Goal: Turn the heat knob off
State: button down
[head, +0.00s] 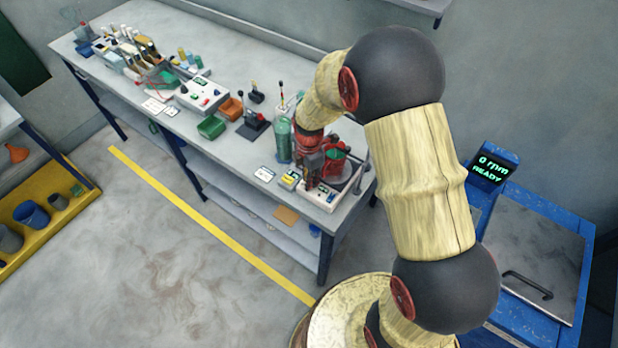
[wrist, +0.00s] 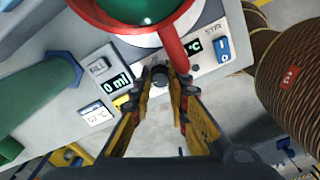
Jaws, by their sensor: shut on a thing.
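A black round knob (wrist: 159,75) stands on the light front panel of a stirring hot plate in the wrist view. My gripper (wrist: 160,81) is shut on it, one yellow-and-black finger on each side. The knob's pointer and label are hidden, so I cannot read its setting. A display (wrist: 193,46) marked °C and a blue switch (wrist: 222,49) under the word STIR sit to the right on the panel. In the head view the hot plate (head: 320,196) is at the bench's near end, partly hidden by my gripper (head: 311,180).
A red-rimmed vessel with green inside (wrist: 145,12) is just above my fingers. In the head view, several tools and boxes line the bench (head: 225,75); the floor in front is clear.

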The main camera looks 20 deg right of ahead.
jog(key=n, duration=0.4)
jog(key=shift+n, duration=0.3)
jog(key=shift+p, duration=0.3)
jog(key=c, duration=1.7)
grip_release()
notch_tip(320, 180, up, 12)
